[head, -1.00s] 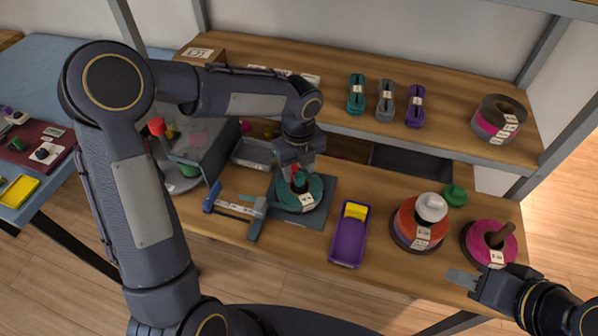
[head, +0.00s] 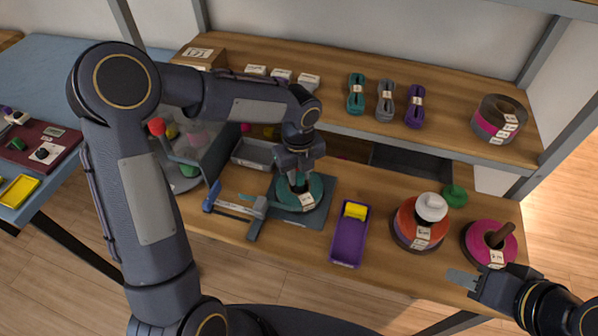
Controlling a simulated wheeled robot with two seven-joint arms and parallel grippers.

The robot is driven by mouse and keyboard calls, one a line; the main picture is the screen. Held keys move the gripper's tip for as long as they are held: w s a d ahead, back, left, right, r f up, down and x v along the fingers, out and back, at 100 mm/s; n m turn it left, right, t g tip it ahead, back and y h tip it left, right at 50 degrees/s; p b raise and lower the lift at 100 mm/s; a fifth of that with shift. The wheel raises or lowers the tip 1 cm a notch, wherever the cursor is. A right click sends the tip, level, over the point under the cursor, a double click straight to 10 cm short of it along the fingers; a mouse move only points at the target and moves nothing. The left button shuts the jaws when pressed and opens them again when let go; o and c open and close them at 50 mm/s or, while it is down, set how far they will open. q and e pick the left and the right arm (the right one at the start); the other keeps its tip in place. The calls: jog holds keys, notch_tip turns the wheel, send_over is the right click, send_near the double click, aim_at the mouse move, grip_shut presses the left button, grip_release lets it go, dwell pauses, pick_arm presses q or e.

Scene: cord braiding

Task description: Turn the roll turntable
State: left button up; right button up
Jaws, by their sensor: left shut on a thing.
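The roll turntable (head: 315,190) is a teal disc with a small white label on its front edge, set on a dark square base (head: 322,214) on the lower wooden bench. A dark upright piece stands at its middle, largely hidden by my gripper. My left gripper (head: 298,184) points down over the disc's centre and is shut on the turntable's central knob. My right gripper (head: 478,281) is at the lower right, in front of the bench edge and away from the turntable. Its jaw gap does not show clearly.
A blue-grey clamp tool (head: 236,208) lies left of the turntable, a purple tray (head: 349,240) right of it. The upper shelf holds teal, grey and purple cord bundles (head: 414,108).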

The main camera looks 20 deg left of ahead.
pick_arm(q)
jog(key=shift+n, duration=0.7)
jog(key=shift+n+b, duration=0.35)
jog(key=shift+n, duration=0.85)
jog(key=shift+n+b, duration=0.4)
jog(key=shift+n, duration=1.5)
jog(key=shift+n+b, duration=0.35)
jog(key=shift+n, duration=1.55)
jog(key=shift+s+n+b, duration=0.1)
jog(key=shift+n+b, duration=0.2)
jog(key=shift+n, duration=1.6)
jog(key=shift+n+b, duration=0.3)
jog(key=shift+n, duration=5.2)
jog(key=shift+d+n, duration=0.1)
jog(key=shift+n, duration=1.2)
